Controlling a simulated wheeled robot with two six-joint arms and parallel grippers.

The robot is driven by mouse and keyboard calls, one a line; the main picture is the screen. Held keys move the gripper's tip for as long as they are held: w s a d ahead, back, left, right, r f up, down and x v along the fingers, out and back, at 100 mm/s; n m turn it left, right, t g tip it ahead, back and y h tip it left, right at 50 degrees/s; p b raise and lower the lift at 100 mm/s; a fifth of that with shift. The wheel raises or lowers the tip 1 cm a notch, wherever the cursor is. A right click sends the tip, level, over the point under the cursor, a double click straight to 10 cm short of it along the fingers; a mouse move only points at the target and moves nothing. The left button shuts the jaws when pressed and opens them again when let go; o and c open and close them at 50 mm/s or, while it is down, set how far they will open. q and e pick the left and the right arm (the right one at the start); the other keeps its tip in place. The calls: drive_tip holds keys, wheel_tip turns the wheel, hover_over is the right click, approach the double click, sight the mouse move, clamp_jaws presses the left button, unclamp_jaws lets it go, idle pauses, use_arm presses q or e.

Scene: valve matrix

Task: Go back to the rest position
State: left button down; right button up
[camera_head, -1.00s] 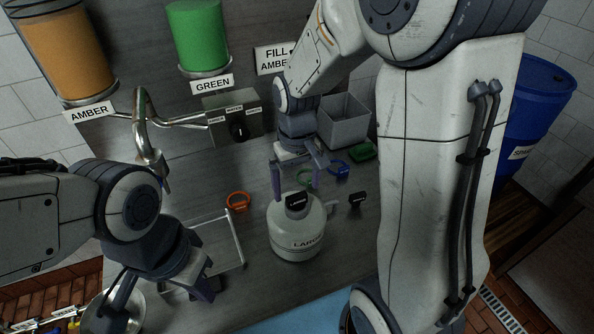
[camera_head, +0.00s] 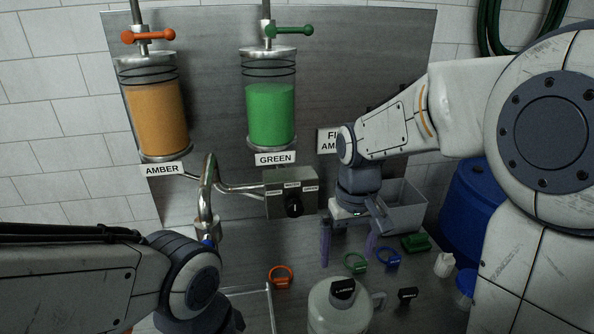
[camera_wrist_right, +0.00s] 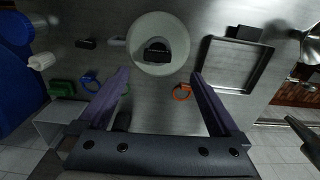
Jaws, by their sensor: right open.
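My right gripper (camera_head: 349,243) is open and empty, fingers pointing down, above the counter behind the white jug (camera_head: 325,314).
Orange (camera_head: 281,276), green (camera_head: 355,262) and blue (camera_head: 391,258) rings and a small black piece (camera_head: 408,293) lie on the counter. A grey bin (camera_head: 405,208) stands behind right. A selector box (camera_head: 278,196) and curved spout (camera_head: 207,190) are behind. A tray (camera_wrist_right: 232,64) lies near the jug.

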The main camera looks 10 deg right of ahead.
drive_tip(key=s+a+f+n+b, duration=0.1)
drive_tip(key=s+a+f+n, duration=0.1)
drive_tip(key=s+a, duration=0.4)
drive_tip(key=s+a+f+n+y+b, duration=0.1)
drive_tip(key=s+a+n, duration=0.3)
drive_tip(key=s, duration=0.6)
drive_tip(key=shift+s+a+f, duration=0.2)
drive_tip(key=shift+a+f, duration=0.6)
drive_tip(key=shift+a, duration=0.2)
